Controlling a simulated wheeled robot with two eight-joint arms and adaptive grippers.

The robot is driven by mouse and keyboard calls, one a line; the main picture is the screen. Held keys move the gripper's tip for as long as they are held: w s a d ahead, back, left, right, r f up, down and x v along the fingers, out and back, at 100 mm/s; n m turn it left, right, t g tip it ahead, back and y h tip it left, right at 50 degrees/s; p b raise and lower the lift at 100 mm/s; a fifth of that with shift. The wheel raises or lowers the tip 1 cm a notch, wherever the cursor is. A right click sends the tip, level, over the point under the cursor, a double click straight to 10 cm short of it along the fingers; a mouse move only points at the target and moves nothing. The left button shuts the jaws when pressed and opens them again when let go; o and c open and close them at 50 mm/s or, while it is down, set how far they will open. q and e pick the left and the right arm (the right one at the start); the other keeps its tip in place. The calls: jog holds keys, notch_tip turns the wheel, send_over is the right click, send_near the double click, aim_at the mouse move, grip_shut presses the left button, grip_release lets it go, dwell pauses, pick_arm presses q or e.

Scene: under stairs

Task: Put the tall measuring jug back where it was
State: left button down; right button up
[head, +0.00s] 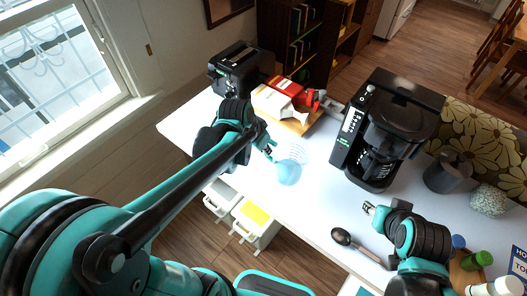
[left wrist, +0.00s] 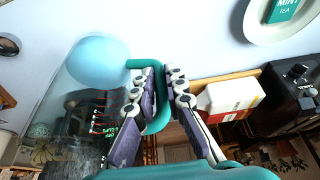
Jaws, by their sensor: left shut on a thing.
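The tall measuring jug is clear with red marks and a pale blue round end (head: 288,173); its body shows faintly above that in the head view. In the left wrist view its blue end (left wrist: 97,62) is at the upper left. My left gripper (head: 269,149) is shut on the jug's teal handle (left wrist: 158,118), which passes between the fingers. The jug is over the white table (head: 310,205); I cannot tell whether it touches it. My right gripper (head: 371,209) is low over the table near the black spoon, its finger gap too small to judge.
A black coffee machine (head: 388,125) stands right of the jug. A black spoon (head: 355,245) lies near the front.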

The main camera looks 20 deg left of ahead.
pick_arm(q)
jog(key=shift+w+a+f+b, duration=0.6)
jog(key=shift+w+a+f, duration=0.6)
jog(key=shift+f, duration=0.5)
jog(key=shift+w+a+f+b, duration=0.55)
jog(key=shift+w+a+f, duration=0.6)
jog(key=shift+f, duration=0.55)
jog(key=shift+w+a+f+b, duration=0.6)
jog(key=shift+w+a+f, duration=0.6)
jog(key=shift+f, duration=0.5)
jog(key=shift+r, duration=0.1)
jog(key=shift+s, duration=0.1)
jog(key=c, duration=1.6)
grip_release()
